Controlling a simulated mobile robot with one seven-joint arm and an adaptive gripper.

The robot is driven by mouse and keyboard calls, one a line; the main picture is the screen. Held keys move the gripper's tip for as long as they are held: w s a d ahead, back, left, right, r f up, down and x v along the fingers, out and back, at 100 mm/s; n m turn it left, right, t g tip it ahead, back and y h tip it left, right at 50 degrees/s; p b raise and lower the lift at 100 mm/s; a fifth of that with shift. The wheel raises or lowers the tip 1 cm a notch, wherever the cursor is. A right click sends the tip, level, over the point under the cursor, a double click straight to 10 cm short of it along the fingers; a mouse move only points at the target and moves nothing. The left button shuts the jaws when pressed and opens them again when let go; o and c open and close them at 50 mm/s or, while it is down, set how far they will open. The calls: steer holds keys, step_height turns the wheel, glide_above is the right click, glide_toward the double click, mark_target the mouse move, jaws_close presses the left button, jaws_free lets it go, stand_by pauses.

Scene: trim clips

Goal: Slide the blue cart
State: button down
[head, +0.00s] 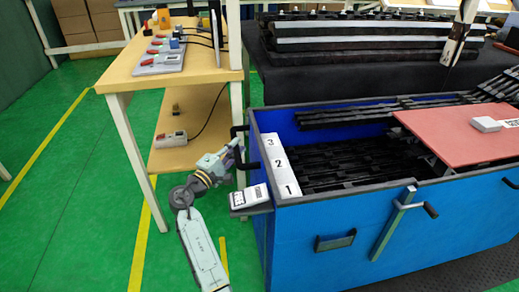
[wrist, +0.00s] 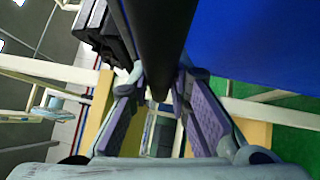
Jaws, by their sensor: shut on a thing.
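The blue cart (head: 300,240) stands at the right in the head view, filled with black trim strips. Its blue side (wrist: 265,45) fills the upper right of the wrist view. A black handle (head: 237,131) sticks out from its left end. My gripper (head: 236,152) is at this handle, to the left of the cart. In the wrist view the dark handle bar (wrist: 155,40) runs between the two purple-padded fingers of my gripper (wrist: 158,100), which are shut on it. The exact finger contact is small and partly hidden in the head view.
A wooden workbench (head: 120,80) with small devices stands left of the cart, its leg close to my gripper. A black-covered table (head: 350,78) with trim stacks stands behind. A red board (head: 465,135) lies on the cart. Green floor (head: 80,220) is free at the left.

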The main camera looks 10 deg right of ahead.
steer(key=a+b, duration=0.3)
steer(key=a, duration=1.3)
steer(key=shift+r, duration=0.25)
steer(key=shift+d, duration=0.2)
steer(key=c, duration=1.7)
jaws_free()
steer(key=shift+d, duration=0.1)
steer(key=shift+o, duration=1.1)
steer(key=shift+f, duration=0.1)
steer(key=shift+s+a+f, duration=0.1)
steer(key=shift+a, duration=0.1)
steer(key=v, duration=1.2)
